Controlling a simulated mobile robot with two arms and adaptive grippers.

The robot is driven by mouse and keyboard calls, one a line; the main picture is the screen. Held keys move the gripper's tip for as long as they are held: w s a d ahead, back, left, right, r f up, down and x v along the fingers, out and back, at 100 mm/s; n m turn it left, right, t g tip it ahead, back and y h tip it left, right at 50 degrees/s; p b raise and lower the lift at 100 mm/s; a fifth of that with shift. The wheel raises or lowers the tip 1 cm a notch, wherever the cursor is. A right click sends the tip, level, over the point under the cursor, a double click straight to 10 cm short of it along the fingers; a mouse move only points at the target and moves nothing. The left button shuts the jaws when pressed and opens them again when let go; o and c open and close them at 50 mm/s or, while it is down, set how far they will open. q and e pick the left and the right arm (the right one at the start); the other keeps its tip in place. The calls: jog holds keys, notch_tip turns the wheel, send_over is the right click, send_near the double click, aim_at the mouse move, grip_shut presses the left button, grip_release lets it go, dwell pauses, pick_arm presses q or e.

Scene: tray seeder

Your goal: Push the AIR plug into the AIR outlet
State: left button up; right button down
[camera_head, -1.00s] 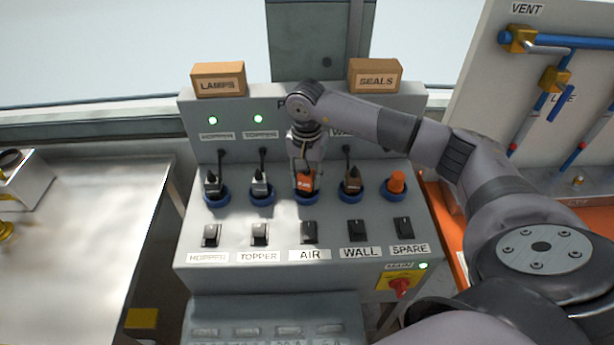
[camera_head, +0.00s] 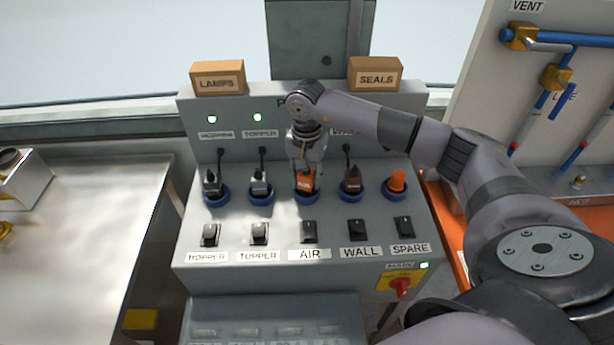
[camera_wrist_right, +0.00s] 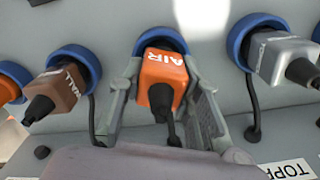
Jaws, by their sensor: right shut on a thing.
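The orange AIR plug (camera_head: 305,181) stands at the AIR outlet (camera_head: 308,196), a blue ring in the middle of the panel's row. In the right wrist view the plug (camera_wrist_right: 162,72) points into the blue ring (camera_wrist_right: 160,38); how deep it sits cannot be told. My right gripper (camera_head: 306,172) comes down on it from behind and above. In the right wrist view its two fingers (camera_wrist_right: 160,85) are on either side of the plug, shut on it. Its cord hangs towards the wrist. My left gripper is not in view.
The grey HOPPER plug (camera_head: 212,184), silver TOPPER plug (camera_head: 261,184) and brown WALL plug (camera_head: 351,180) stand close by in blue rings. An orange cap (camera_head: 397,181) is at SPARE. Black switches line the front; the AIR switch (camera_head: 309,231) is below the AIR outlet.

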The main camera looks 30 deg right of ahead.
jog(key=shift+f+b, duration=0.35)
jog(key=c, duration=1.1)
grip_release()
jog(key=shift+r, duration=0.1)
notch_tip(320, 180, up, 12)
jog(key=shift+f, duration=0.1)
